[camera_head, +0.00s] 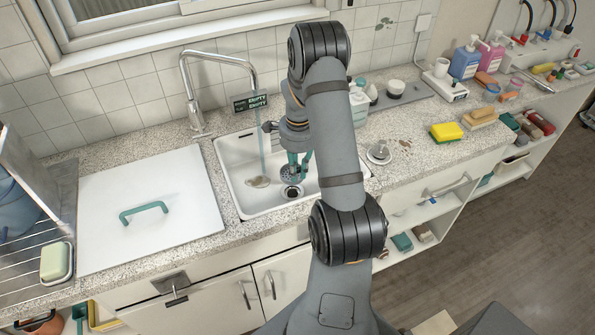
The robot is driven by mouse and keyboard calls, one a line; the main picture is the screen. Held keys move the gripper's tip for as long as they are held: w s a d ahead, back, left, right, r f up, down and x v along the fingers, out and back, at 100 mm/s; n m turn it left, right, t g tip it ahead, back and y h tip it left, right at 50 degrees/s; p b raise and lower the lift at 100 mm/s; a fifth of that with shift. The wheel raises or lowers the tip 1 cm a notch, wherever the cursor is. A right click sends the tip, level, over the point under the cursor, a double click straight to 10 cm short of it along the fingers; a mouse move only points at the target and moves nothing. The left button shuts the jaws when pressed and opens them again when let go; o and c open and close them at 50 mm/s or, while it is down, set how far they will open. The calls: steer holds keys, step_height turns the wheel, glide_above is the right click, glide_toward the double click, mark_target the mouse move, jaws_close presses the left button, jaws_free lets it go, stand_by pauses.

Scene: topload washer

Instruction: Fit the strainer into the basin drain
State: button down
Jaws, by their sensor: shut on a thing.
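The white basin (236,160) is set into the speckled counter, left of my arm. Its drain (292,191) is a dark round hole with a metal ring in the basin floor. My gripper (297,171), with teal fingers, is down inside the basin. It is shut on the strainer (288,174), a small grey perforated disc. The strainer shows just behind the drain opening in the picture and looks apart from it. Its height above the basin floor and its tilt are hard to tell, and the fingers partly cover it.
The faucet (190,90) runs a thin stream of water into the basin. A brownish patch (258,182) lies on the basin floor. A white lid (150,200) with a green handle covers the left. A round metal piece (378,153) and a yellow sponge (446,131) sit right.

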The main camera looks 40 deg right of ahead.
mark_target(298, 182)
steer(key=shift+f+b, duration=2.4)
steer(key=shift+f, duration=0.35)
steer(key=shift+b, duration=0.6)
steer(key=shift+f+b, duration=1.2)
steer(key=shift+b, duration=0.05)
steer(key=c, duration=1.6)
jaws_free()
steer(key=shift+r, duration=0.1)
step_height(298, 182, up, 12)
